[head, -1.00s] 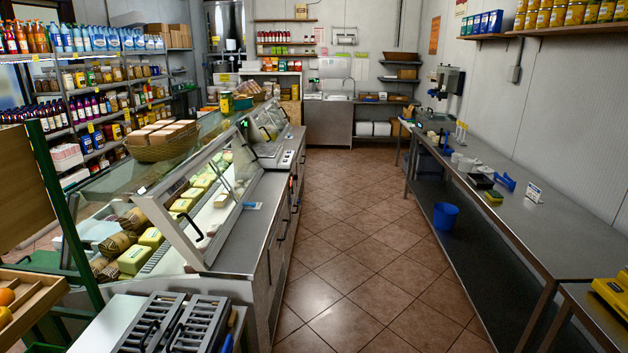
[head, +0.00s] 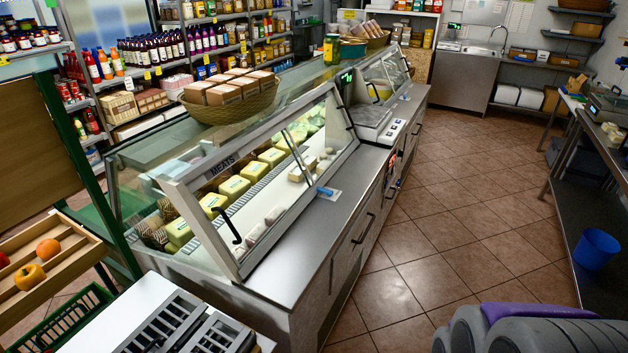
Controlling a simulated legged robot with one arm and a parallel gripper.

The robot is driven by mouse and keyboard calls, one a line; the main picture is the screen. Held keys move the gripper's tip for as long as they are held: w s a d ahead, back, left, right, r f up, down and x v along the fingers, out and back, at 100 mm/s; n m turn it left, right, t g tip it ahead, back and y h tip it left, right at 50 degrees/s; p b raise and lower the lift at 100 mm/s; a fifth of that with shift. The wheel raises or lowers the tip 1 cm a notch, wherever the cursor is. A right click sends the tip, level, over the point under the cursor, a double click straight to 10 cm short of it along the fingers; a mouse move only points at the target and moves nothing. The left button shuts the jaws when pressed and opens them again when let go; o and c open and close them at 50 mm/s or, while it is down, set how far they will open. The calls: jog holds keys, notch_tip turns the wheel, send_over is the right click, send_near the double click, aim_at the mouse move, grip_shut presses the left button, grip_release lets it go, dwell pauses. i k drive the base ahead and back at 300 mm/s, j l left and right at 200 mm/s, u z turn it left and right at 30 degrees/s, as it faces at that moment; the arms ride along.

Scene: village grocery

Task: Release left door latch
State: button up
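The glass display case (head: 172,190) stands at left centre, with cheese blocks inside. Its slanted glass door panel (head: 297,185) looks closed in its frame. A black handle-like piece (head: 231,228) sits at the panel's lower left, and a second dark piece shows near its upper right. I cannot tell which piece is the left door latch. A grey and purple rounded part at the bottom right appears to be my arm. My gripper is not in view.
A steel counter ledge (head: 290,268) runs along the case. The tiled aisle (head: 440,200) is clear; a blue bucket (head: 595,249) is at the right.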

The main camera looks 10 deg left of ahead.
aim_at(328, 194)
jog(key=i+l+u, duration=0.8)
jog(key=i+l, duration=0.1)
jog(key=i, duration=0.05)
